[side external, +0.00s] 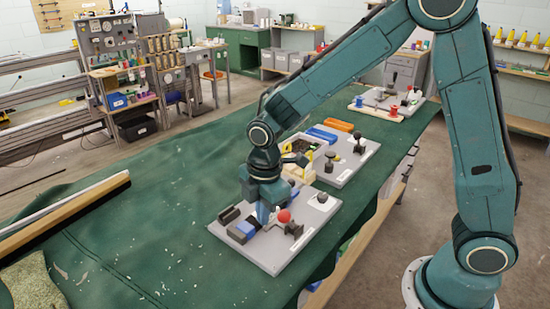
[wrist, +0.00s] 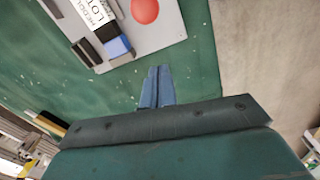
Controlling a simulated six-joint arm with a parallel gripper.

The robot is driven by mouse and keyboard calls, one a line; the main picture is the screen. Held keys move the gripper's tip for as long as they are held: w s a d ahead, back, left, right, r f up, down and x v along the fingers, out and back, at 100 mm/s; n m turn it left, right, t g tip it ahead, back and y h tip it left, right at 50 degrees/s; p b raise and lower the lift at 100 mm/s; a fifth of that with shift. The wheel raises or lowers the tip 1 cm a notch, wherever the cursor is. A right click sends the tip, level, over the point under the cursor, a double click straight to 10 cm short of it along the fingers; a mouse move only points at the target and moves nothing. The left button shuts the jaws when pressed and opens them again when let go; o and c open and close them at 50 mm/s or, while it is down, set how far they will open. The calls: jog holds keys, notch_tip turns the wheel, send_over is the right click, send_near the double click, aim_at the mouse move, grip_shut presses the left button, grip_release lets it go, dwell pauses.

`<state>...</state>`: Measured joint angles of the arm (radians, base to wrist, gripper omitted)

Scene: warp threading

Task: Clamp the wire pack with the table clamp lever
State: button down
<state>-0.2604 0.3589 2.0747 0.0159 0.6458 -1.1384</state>
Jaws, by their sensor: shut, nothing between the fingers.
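A grey board (side external: 270,262) lies on the green table and carries the clamp parts. A red ball knob (side external: 284,216), apparently the end of the clamp lever, is just right of my gripper (side external: 263,219); it also shows in the wrist view (wrist: 145,11). A blue block (side external: 240,232) with dark blocks beside it sits left of my fingers; it appears in the wrist view too (wrist: 118,46). My gripper's blue fingers (wrist: 157,72) are shut and empty.
A black upright fitting (side external: 295,230) stands on the board's right side. A second grey board (side external: 340,175) with blue and orange trays lies behind. A long wooden-edged bar (side external: 75,212) lies at the table's left.

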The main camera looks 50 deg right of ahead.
aim_at(283, 212)
jog(key=shift+s+d+f, duration=0.15)
jog(key=shift+d+f, duration=0.8)
jog(key=shift+f, duration=0.1)
jog(key=shift+s+d+f, duration=0.1)
jog(key=shift+d+f, duration=0.8)
jog(key=shift+f, duration=0.1)
jog(key=shift+d+r+y, duration=0.3)
jog(key=shift+d+y, duration=0.15)
jog(key=shift+y, duration=0.05)
jog(key=shift+d+r+y, duration=0.3)
jog(key=shift+d+y, duration=0.25)
jog(key=shift+d, duration=0.05)
jog(key=shift+d+r+y, duration=0.25)
jog(key=shift+d+y, duration=0.3)
jog(key=d+y, duration=0.3)
jog(key=shift+r, duration=0.4)
jog(key=d+f+y, duration=0.1)
jog(key=d+y, duration=0.2)
jog(key=d, duration=0.3)
jog(key=shift+d, duration=0.3)
